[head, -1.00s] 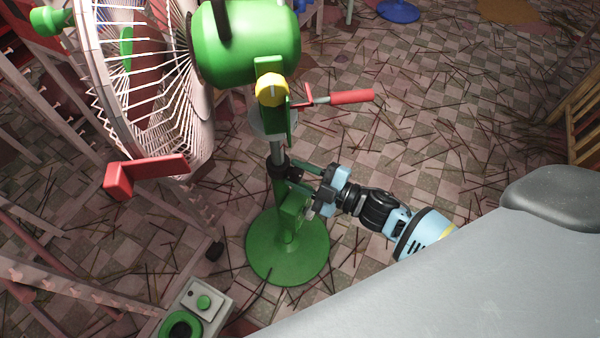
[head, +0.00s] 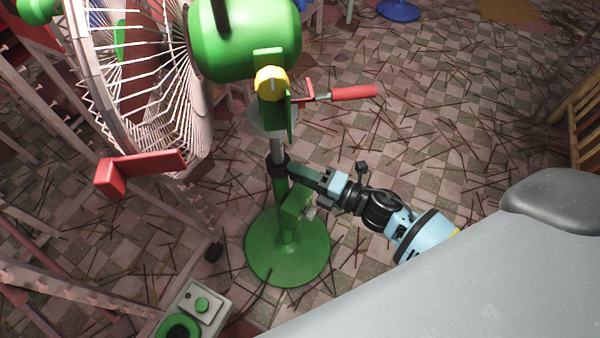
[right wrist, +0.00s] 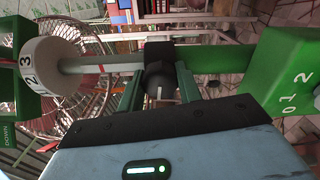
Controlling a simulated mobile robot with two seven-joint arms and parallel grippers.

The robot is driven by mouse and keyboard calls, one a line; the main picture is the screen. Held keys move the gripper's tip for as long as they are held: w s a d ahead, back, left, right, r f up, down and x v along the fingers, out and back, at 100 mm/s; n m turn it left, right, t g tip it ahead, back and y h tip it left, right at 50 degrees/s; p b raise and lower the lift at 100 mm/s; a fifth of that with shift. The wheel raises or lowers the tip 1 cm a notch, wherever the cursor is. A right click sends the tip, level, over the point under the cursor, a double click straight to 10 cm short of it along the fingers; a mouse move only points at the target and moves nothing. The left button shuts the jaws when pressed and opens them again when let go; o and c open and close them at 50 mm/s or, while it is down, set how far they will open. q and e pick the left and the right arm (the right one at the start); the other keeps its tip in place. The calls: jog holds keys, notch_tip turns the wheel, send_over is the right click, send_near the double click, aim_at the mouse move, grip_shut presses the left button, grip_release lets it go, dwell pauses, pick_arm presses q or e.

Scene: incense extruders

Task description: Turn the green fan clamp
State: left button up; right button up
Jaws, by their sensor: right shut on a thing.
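The green fan (head: 245,40) stands upright on a round green base (head: 287,250). Its black clamp (head: 278,163) sits around the pole below the fan head. My right gripper (head: 296,173) reaches the clamp from the right in the head view. In the right wrist view the clamp's collar (right wrist: 172,52) wraps the pole, and its round black knob (right wrist: 160,78) sits between the fingers of my right gripper (right wrist: 159,88), which is shut on it. In the head view the fingers hide the knob. My left gripper is not in view.
A yellow knob (head: 271,80) and a red-handled lever (head: 350,93) sit above the clamp. A red bracket (head: 140,170) is at the left. A grey control box (head: 200,303) with a green button is at lower left. Thin sticks litter the tiled floor (head: 430,130).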

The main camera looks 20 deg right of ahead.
jog(key=shift+n+b, duration=0.3)
jog(key=shift+n, duration=1.2)
jog(key=o, duration=1)
jog(key=shift+s, duration=0.1)
jog(key=shift+v, duration=3.9)
